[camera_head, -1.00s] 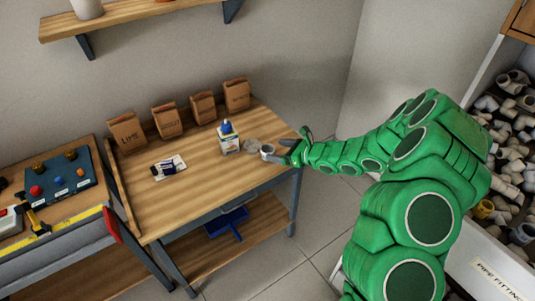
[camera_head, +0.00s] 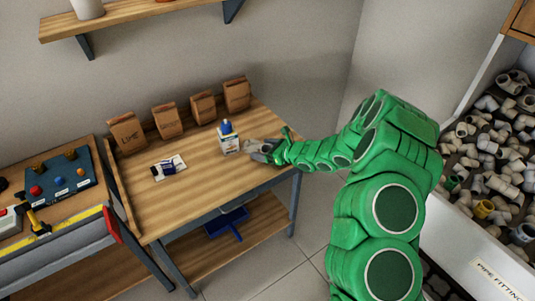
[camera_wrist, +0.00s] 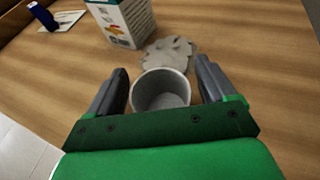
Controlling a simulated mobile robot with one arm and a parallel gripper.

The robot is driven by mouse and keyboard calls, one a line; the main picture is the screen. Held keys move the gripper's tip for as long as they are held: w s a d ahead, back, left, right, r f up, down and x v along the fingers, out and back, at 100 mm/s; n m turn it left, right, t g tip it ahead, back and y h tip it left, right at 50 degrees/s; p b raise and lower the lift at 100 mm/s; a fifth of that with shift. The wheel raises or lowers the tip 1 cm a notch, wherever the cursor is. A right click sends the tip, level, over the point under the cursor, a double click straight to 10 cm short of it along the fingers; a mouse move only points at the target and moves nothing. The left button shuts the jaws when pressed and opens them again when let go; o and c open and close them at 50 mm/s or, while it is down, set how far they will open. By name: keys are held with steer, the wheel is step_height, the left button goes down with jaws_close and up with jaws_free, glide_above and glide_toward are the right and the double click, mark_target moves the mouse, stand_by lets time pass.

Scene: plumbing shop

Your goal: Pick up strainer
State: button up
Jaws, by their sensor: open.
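A pale grey, round cup-shaped piece with an open top, which looks like the strainer (camera_wrist: 160,102), stands upright on the workbench in the wrist view. My gripper (camera_wrist: 160,70) is open, with one finger on each side of it and a gap visible at both sides. A flat grey, ragged-edged thing (camera_wrist: 170,52) lies just beyond it; I cannot tell what it is. In the head view my gripper (camera_head: 262,150) is at the right end of the workbench (camera_head: 200,200), where it mostly hides the round piece.
A small printed box (camera_wrist: 122,20) stands close beyond the left finger; a blue-topped item (camera_head: 226,127) shows by it in the head view. A dark blue item on a white sheet (camera_head: 168,168) lies further left. Paper bags (camera_head: 203,107) line the back. The bench's front middle is clear.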

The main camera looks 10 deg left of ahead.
steer(key=shift+c, duration=0.3)
steer(key=c, duration=1)
steer(key=shift+r, duration=0.1)
